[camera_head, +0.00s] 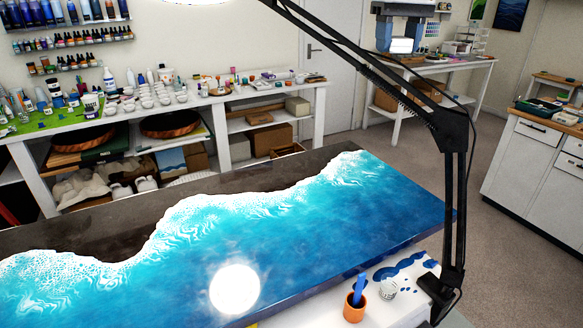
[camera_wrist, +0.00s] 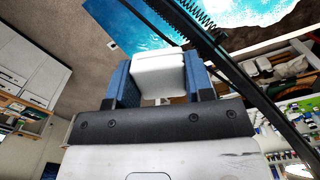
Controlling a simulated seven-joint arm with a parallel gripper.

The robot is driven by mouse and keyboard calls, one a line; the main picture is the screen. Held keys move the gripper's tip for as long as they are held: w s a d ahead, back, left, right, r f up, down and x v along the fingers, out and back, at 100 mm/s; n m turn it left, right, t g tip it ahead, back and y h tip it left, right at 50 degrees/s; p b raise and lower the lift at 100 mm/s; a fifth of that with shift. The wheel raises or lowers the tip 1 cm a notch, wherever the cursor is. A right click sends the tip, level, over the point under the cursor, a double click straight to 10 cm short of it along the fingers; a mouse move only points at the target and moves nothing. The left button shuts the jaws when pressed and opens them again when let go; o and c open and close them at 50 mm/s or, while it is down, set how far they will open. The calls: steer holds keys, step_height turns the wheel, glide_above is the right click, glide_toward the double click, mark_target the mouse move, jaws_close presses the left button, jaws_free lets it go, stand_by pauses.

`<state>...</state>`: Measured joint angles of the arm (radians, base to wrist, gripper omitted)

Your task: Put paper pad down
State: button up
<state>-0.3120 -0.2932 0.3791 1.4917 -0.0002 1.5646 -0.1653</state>
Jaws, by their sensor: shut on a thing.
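My gripper (camera_head: 401,40) is at the top of the head view, with its blue fingers pointing down. It is shut on a small white block-like object, the paper pad (camera_head: 402,46), held in the air. In the wrist view the pad (camera_wrist: 159,72) sits between the two blue fingers of my gripper (camera_wrist: 158,80). The pad's underside and any page detail are not visible.
A blue-and-white wave resin table (camera_head: 300,230) fills the foreground. A black lamp arm (camera_head: 450,130) rises at its right, beside an orange cup (camera_head: 354,307). A white workbench (camera_head: 440,72) stands behind the gripper. A white drawer cabinet (camera_head: 530,165) is at right. Grey floor lies between.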

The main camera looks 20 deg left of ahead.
steer(key=s+a+r+n, duration=0.1)
steer(key=s+a+r, duration=0.2)
steer(key=s, duration=0.6)
steer(key=s+a+f+n, duration=0.1)
steer(key=s+a+f, duration=0.3)
steer(key=s+f, duration=0.6)
steer(key=s+a+f, duration=0.3)
steer(key=s+f, duration=0.3)
steer(key=f, duration=0.7)
steer(key=s+d+f, duration=0.4)
steer(key=s+f, duration=0.7)
steer(key=f, duration=0.2)
steer(key=s+d+f+n, duration=0.1)
steer(key=s+d+f, duration=0.2)
steer(key=s+f, duration=0.7)
step_height(320, 180, down, 4)
steer(key=shift+s+d+n, duration=0.3)
steer(key=shift+s+d, duration=0.05)
steer(key=shift+s, duration=0.05)
steer(key=shift+w+a+f, duration=0.25)
steer(key=shift+w+a, duration=1.15)
steer(key=shift+a, duration=0.9)
steer(key=shift+w+a+f, duration=0.25)
steer(key=shift+w+a, duration=1.15)
steer(key=shift+a, duration=0.85)
steer(key=shift+w+a+f, duration=0.25)
steer(key=shift+w+a, duration=1.15)
steer(key=shift+a, duration=0.9)
